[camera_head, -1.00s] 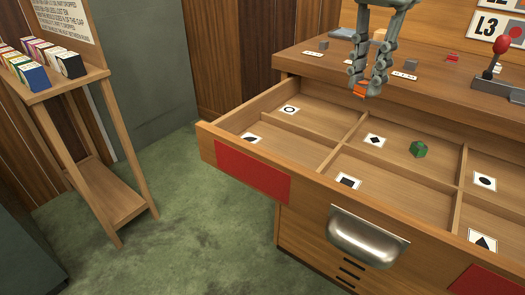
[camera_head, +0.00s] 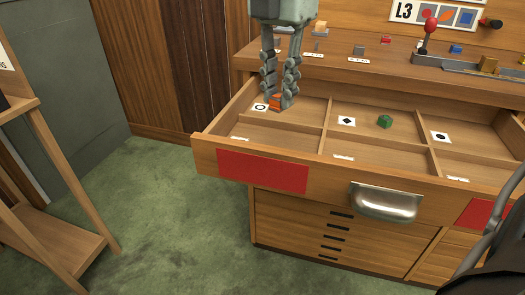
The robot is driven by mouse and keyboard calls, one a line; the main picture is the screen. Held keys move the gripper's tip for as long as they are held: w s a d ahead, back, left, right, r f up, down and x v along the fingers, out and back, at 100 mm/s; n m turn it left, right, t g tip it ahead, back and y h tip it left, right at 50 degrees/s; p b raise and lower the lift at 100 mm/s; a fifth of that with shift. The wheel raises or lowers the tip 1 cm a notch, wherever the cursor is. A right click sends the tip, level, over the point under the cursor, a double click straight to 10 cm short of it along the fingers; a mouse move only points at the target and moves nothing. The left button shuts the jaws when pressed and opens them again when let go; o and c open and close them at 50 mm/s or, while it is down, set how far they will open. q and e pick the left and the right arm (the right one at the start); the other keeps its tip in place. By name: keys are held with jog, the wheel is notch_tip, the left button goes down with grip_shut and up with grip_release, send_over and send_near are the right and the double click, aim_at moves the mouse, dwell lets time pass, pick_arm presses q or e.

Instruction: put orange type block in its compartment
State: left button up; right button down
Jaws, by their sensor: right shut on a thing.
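My right gripper (camera_head: 278,104) reaches down from the top of the view into the back-left compartment of the open drawer (camera_head: 330,178). It is shut on the small orange type block (camera_head: 276,100), which is partly hidden by the fingers. The block is low in this compartment, just right of a white card with a circle (camera_head: 260,106). I cannot tell whether it touches the compartment floor. A green block (camera_head: 385,121) lies in the back-middle compartment beside a diamond card (camera_head: 347,121). My left gripper is not in view.
Thin wooden dividers (camera_head: 327,126) separate the compartments. The worktop (camera_head: 380,72) behind the drawer holds small blocks and a red-knobbed lever (camera_head: 430,26). A drawer handle (camera_head: 385,201) is at the front. A wooden stand (camera_head: 60,185) is at left, with open green floor between.

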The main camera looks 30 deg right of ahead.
jog(key=shift+a+f, duration=0.1)
jog(key=shift+a, duration=0.05)
notch_tip(320, 180, down, 10)
jog(key=shift+r, duration=0.1)
dwell(0.4)
